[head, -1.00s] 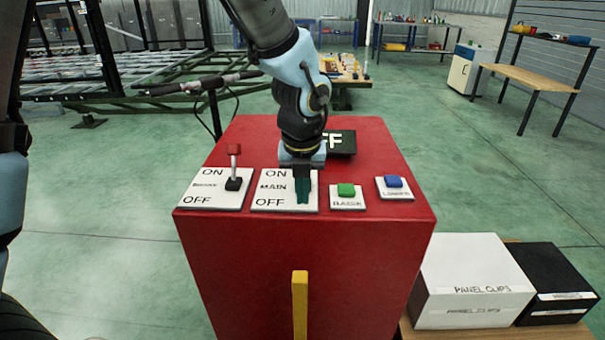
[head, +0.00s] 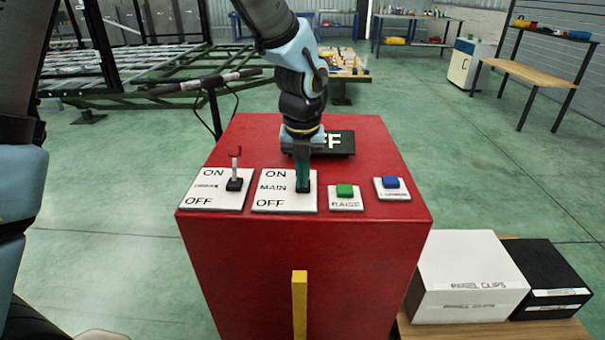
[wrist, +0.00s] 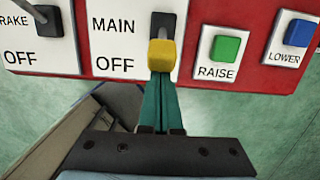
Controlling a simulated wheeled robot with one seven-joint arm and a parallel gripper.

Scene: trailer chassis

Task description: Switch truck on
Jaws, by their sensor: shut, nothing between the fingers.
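The red control box (head: 300,260) stands in front of me. Its main switch plate (head: 265,190) reads ON at the far edge and OFF at the near edge. In the wrist view the main lever has a yellow knob (wrist: 162,55) and a dark base. My gripper (head: 303,172) is over this plate, fingers shut and empty. In the wrist view the green fingertips (wrist: 160,88) are right at the near, OFF-side edge of the knob, seemingly touching it. In the head view the fingers hide the knob. The dark display (head: 338,143) shows "FF"; my gripper hides its left part.
Left is the brake lever with a red knob (head: 235,151), standing up. Right are the green raise button (head: 345,190) and blue lower button (head: 390,182). White (head: 468,280) and black (head: 548,280) boxes stand at the lower right. A bar on a stand (head: 205,85) is behind.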

